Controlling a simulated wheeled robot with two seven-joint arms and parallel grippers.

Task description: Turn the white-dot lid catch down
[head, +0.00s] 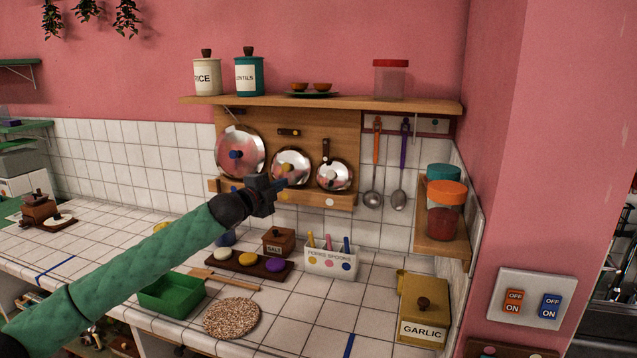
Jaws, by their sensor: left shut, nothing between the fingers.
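A wooden lid rack (350,130) hangs on the tiled wall and holds three shiny lids. The smallest lid (345,183) is at the right, above a white dot (329,201) on the rack's lower ledge. A dark brown catch (326,148) stands upright above it, its lower end at the lid's top rim; any dot on it is too small to tell. The middle lid (297,158) has a catch (287,132) lying level above it. My left gripper (281,184) is shut and empty, in front of the middle lid's lower edge, left of the smallest lid. My right gripper is out of view.
The large lid (222,150) hangs at the left. A shelf (330,102) with jars runs above the rack. Ladles (373,199) hang to the right. Below, a spoon box (331,262), salt box (278,241) and green tray (170,295) stand on the counter.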

